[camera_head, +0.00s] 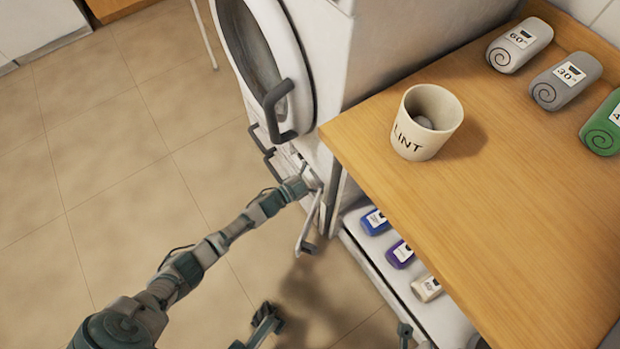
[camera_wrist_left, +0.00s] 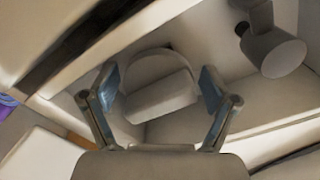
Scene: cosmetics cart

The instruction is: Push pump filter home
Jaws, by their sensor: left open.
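The pump filter (camera_wrist_left: 158,90), a round grey cap with a raised bar grip, sits in a pale recess in the left wrist view. My left gripper (camera_wrist_left: 160,88) is open, with one finger on each side of the filter's grip. I cannot tell whether the fingers touch it. In the head view my left gripper (camera_head: 312,182) is at the low front of the white washing machine (camera_head: 325,75), where the filter is hidden. An open flap (camera_head: 308,225) hangs beside it. My right gripper (camera_head: 335,328) shows at the bottom edge, its fingers apart, partly cut off.
A grey cylindrical part (camera_wrist_left: 275,52) sticks out beside the filter. The washer's round door (camera_head: 255,60) is above my left gripper. A wooden counter (camera_head: 480,230) bears a LINT cup (camera_head: 405,140) and bottles. Below, a shelf (camera_head: 385,278) holds small bottles. The floor at left is clear.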

